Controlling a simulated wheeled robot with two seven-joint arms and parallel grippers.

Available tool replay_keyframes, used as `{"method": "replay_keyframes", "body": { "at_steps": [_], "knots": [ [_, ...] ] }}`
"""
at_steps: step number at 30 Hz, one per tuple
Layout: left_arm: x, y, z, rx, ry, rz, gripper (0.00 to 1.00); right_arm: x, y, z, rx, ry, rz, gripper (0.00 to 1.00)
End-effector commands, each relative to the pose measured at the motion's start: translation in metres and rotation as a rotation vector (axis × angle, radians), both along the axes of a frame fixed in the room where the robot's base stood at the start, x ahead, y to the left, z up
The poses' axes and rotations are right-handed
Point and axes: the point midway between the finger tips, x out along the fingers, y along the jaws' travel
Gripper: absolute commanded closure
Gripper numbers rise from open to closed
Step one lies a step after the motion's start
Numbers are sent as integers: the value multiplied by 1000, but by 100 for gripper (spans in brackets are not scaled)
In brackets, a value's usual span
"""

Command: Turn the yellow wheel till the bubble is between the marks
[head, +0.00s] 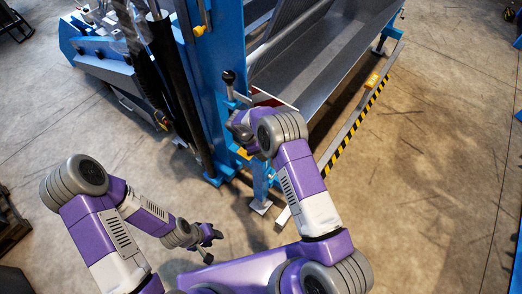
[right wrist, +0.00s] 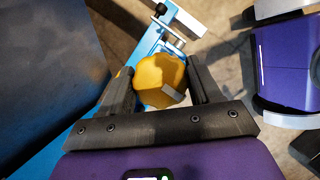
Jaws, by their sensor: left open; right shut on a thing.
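The yellow wheel (right wrist: 157,72) is a lobed knob on a blue frame. In the right wrist view it sits between the two dark fingers of my right gripper (right wrist: 160,82), which is shut on it. In the head view my right wrist and forearm cover most of that spot, and a small bit of yellow (head: 243,153) shows beside the blue post. My left gripper (head: 212,246) is open and empty, low over the floor, well away from the wheel. I cannot make out the bubble or its marks in either view.
A blue machine frame (head: 215,75) stands ahead, with a grey trough (head: 325,55) to its right. A black-knobbed lever (head: 229,80) rises close to my right wrist. A yellow-black striped bar (head: 352,128) runs along the right side. The concrete floor at right is clear.

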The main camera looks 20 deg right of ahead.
Motion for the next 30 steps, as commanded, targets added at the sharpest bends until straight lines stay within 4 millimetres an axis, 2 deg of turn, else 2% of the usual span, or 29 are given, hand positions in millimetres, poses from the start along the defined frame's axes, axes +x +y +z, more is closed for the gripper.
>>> {"method": "replay_keyframes", "body": {
  "at_steps": [11,12,16,25,30],
  "knots": [
    [0,0,0,0,0,0,57,-1,1,-1,2,2,-3,68],
    [0,0,0,0,0,0,57,-1,1,-1,2,2,-3,33],
    [0,0,0,0,0,0,57,0,1,-1,2,1,-3,13],
    [0,0,0,0,0,0,57,0,1,1,1,0,-3,12],
    [0,0,5,0,0,0,57,1,7,17,2,-2,-1,12]
  ]
}}
